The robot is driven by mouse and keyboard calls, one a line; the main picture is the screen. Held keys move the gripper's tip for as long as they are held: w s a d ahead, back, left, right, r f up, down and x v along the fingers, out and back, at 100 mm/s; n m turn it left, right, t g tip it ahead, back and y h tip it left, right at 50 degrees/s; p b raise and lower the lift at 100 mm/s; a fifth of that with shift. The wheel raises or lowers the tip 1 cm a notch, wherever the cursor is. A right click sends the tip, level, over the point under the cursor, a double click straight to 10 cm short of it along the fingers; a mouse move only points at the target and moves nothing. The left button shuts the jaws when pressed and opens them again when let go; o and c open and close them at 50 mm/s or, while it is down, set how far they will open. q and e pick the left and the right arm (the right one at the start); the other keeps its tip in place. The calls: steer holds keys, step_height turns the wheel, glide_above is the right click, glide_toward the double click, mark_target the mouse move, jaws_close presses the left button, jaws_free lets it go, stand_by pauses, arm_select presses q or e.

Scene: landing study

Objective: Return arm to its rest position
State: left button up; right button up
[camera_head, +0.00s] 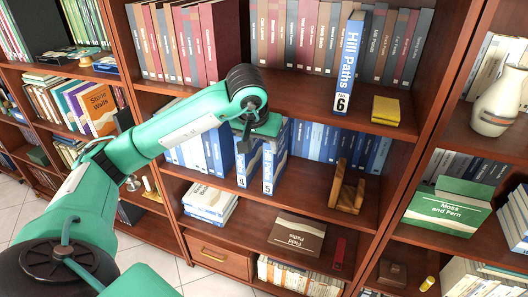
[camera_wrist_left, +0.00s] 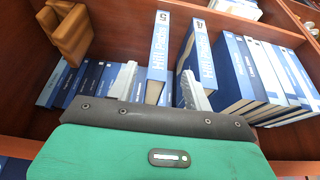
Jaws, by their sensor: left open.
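My left arm reaches in from the left in the head view. Its gripper (camera_head: 262,128) is at the middle shelf, at the tops of two blue-and-white books, number 4 (camera_head: 246,168) and number 5 (camera_head: 273,170). In the left wrist view the two pale fingers (camera_wrist_left: 157,86) are apart. Book 5 (camera_wrist_left: 158,55) shows between them, and book 4 (camera_wrist_left: 199,55) stands by one finger. I cannot tell whether the fingers touch either book. The fingertips are hidden in the head view. My right gripper is not in view.
The Hill Paths book 6 (camera_head: 347,65) stands upright at the front of the upper shelf, beside a small yellow block (camera_head: 385,111). A wooden bookend (camera_head: 347,188) stands right of book 5. A vase (camera_head: 500,100) is at far right. Tiled floor shows lower left.

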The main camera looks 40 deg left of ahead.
arm_select(q)
steer(key=shift+s+r, duration=0.2)
steer(key=shift+r, duration=0.25)
